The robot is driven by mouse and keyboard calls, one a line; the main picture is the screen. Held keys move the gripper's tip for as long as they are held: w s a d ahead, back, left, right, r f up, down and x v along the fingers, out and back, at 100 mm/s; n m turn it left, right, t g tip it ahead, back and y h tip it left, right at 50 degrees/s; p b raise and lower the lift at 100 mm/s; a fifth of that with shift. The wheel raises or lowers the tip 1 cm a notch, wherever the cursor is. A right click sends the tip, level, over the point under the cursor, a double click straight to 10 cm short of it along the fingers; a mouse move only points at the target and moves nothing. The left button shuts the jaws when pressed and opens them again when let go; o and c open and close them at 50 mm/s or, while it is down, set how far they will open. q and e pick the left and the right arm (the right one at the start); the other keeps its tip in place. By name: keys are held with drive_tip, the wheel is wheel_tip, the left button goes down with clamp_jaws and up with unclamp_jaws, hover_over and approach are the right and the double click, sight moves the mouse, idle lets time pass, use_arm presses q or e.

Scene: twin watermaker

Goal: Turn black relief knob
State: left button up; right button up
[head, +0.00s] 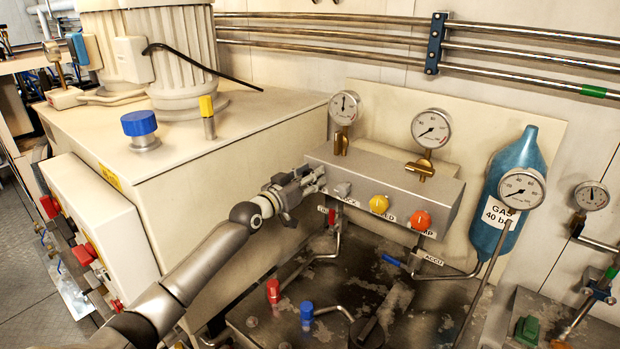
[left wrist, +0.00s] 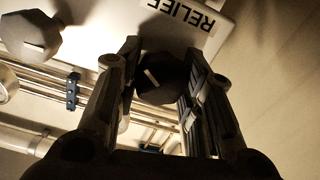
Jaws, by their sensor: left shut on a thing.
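The black relief knob (left wrist: 165,80) shows in the left wrist view, dark and faceted with a pale line on its face. It is between the two fingers of my left gripper (left wrist: 158,88), which is shut on it. The RELIEF label (left wrist: 182,14) is beside it on the block. In the head view my left gripper (head: 312,180) is at the left end of the grey manifold block (head: 400,186) and hides the knob there. My right gripper is not in view.
On the block sit a grey knob (head: 342,190), a yellow knob (head: 379,204) and an orange-red knob (head: 421,220). Gauges (head: 431,128) stand above it. A blue gas bottle (head: 515,180) is to the right. A beige cabinet (head: 230,190) stands close behind my left arm.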

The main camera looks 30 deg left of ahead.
use_arm(q)
drive_tip(key=shift+n, duration=0.5)
drive_tip(key=o, duration=1.1)
drive_tip(key=shift+c, duration=0.2)
drive_tip(key=shift+s, duration=0.1)
drive_tip(key=s+a, duration=0.1)
drive_tip(key=s, duration=1.1)
drive_tip(key=shift+f, duration=0.1)
